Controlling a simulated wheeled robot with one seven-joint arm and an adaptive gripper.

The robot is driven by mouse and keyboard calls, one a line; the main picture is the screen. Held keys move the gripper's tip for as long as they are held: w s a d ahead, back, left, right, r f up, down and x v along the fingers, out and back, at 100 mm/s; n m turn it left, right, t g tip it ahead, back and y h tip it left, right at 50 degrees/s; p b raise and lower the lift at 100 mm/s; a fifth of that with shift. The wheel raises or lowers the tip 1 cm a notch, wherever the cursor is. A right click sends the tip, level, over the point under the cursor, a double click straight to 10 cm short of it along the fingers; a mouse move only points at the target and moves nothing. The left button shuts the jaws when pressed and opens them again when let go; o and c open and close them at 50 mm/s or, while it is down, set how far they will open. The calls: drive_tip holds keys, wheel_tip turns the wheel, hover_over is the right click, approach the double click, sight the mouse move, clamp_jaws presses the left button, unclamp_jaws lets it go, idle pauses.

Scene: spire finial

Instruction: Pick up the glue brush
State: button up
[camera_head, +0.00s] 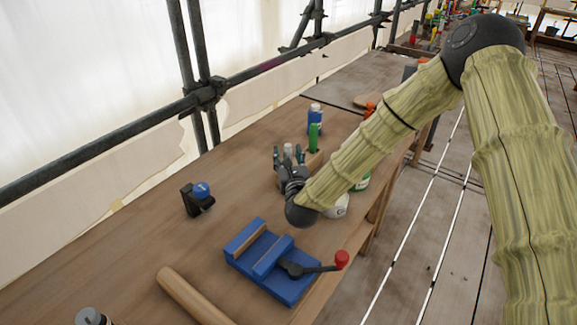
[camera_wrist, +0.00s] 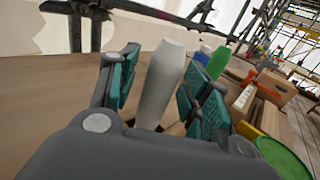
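My gripper (camera_head: 288,158) is low over the workbench, beside a small wooden holder (camera_head: 316,160). In the wrist view my gripper (camera_wrist: 166,72) has its fingers apart, one on each side of a white tapered upright handle (camera_wrist: 161,80). This handle may be the glue brush; its bristles and lower end are hidden. The handle's top (camera_head: 288,148) also shows between the fingers in the head view. A green handle (camera_head: 314,137) stands just to the right, and it also shows in the wrist view (camera_wrist: 218,62).
A blue bottle (camera_head: 315,117) stands behind the holder. A white pot (camera_head: 338,206) and a green-labelled container (camera_head: 362,183) are near the bench edge. A blue vise (camera_head: 272,262), a wooden cylinder (camera_head: 192,296) and a black-and-blue tool (camera_head: 197,199) lie nearer. The bench's left side is mostly clear.

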clamp_jaws()
